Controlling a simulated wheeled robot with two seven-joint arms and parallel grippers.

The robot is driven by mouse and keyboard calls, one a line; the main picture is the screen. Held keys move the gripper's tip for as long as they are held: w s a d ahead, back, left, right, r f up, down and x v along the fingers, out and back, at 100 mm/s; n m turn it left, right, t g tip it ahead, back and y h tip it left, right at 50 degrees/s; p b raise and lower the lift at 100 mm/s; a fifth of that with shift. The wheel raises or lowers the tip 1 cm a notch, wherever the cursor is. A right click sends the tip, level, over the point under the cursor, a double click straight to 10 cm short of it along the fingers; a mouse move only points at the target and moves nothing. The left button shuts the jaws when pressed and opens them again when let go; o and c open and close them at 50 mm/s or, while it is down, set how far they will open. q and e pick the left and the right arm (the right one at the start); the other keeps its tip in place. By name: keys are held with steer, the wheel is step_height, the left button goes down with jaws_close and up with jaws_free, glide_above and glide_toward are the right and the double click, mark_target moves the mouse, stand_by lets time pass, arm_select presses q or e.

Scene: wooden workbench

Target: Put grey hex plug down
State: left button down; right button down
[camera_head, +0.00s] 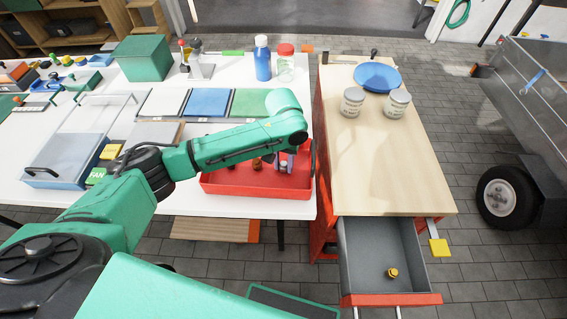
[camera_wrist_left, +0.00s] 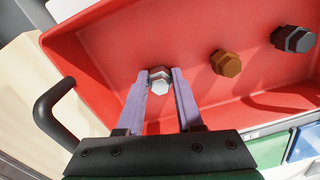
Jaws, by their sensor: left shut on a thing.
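My left gripper (camera_wrist_left: 160,80) points down into the red tray (camera_wrist_left: 100,60), its two purple fingers shut on the grey hex plug (camera_wrist_left: 160,86). I cannot tell whether the plug touches the tray floor. A brown hex plug (camera_wrist_left: 226,63) and a dark grey hex plug (camera_wrist_left: 292,39) lie in the tray, apart from the fingers. In the head view my left gripper (camera_head: 286,162) is over the right part of the tray (camera_head: 245,185), and my arm hides part of its back. My right gripper is not in view.
A wooden-topped cabinet with two labelled jars (camera_head: 352,101) and a blue plate (camera_head: 377,77) stands right of the white table. Its open grey drawer (camera_head: 365,250) holds a small yellow-brown part (camera_head: 392,272). Blue and red-lidded bottles (camera_head: 263,60) stand behind the arm.

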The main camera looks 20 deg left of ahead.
mark_target(284, 164)
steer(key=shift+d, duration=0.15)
arm_select(q)
steer(key=c, duration=0.6)
jaws_free()
steer(key=shift+o, duration=0.2)
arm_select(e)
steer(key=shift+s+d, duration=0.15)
arm_select(q)
step_height(284, 164, up, 12)
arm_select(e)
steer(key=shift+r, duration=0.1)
